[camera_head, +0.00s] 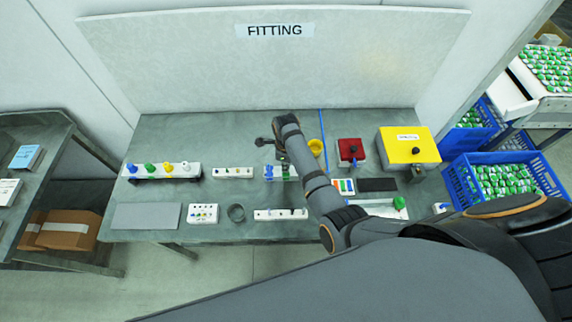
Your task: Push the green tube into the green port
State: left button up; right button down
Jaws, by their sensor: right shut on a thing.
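My right arm reaches in from the lower right, with its wrist over the back middle of the table. My right gripper (281,157) points down there and is partly hidden by my own arm. It is shut on what looks like the green tube (288,173), a small green patch just below the fingers. This green patch is at a small white block with a blue part (268,172) on its left. The green port cannot be told apart from the tube, nor can I tell how deep the tube sits. My left gripper is not in view.
A white rack with blue, green, yellow and white knobs (165,169) stands at the left. A red box (351,152) and a yellow box (407,147) stand right. The grey mat (146,216) is bare.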

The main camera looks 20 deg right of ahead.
jog(key=shift+f, duration=0.3)
jog(key=c, duration=1.4)
grip_release()
jog(key=shift+c, duration=0.2)
notch_tip(320, 180, up, 8)
jog(key=shift+f, duration=0.2)
jog(key=shift+f, duration=0.1)
